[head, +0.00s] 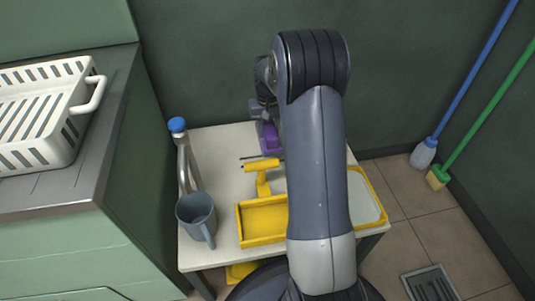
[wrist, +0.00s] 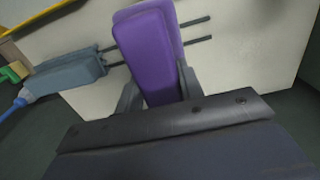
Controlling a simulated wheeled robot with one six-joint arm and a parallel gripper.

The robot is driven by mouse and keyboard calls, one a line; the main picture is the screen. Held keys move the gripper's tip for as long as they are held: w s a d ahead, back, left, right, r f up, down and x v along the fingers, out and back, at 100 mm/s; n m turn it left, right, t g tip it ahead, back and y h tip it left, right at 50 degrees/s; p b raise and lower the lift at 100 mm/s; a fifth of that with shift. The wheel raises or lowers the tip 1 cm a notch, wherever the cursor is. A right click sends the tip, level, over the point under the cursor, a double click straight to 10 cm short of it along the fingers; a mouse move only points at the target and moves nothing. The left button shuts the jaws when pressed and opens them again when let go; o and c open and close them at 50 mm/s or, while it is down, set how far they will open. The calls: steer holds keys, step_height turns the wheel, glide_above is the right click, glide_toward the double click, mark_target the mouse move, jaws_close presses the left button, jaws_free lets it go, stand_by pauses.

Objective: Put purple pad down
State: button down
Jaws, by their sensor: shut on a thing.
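The purple pad (wrist: 150,55) is between the two fingers of my gripper (wrist: 160,88) in the wrist view. The fingers are shut on its near end. A second purple layer shows behind it; I cannot tell whether it is a separate piece. Dark parallel rods (wrist: 198,30) stick out beside the pad. In the head view the purple pad (head: 268,138) is low over the back of the pale table (head: 215,150), partly hidden by my arm. I cannot tell whether it touches the table.
A grey-blue block (wrist: 65,72) lies left of the pad in the wrist view. A white basket (head: 45,110) stands on the left counter. Brooms lean at right.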

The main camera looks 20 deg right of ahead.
mark_target(269, 125)
step_height(269, 125, down, 8)
steer(key=b, duration=0.3)
steer(key=shift+f, duration=0.25)
steer(key=shift+f, duration=0.1)
steer(key=shift+f, duration=0.3)
steer(key=c, duration=0.9)
jaws_free()
steer(key=shift+r, duration=0.1)
step_height(269, 125, up, 13)
steer(key=p, duration=0.4)
steer(key=shift+f, duration=0.2)
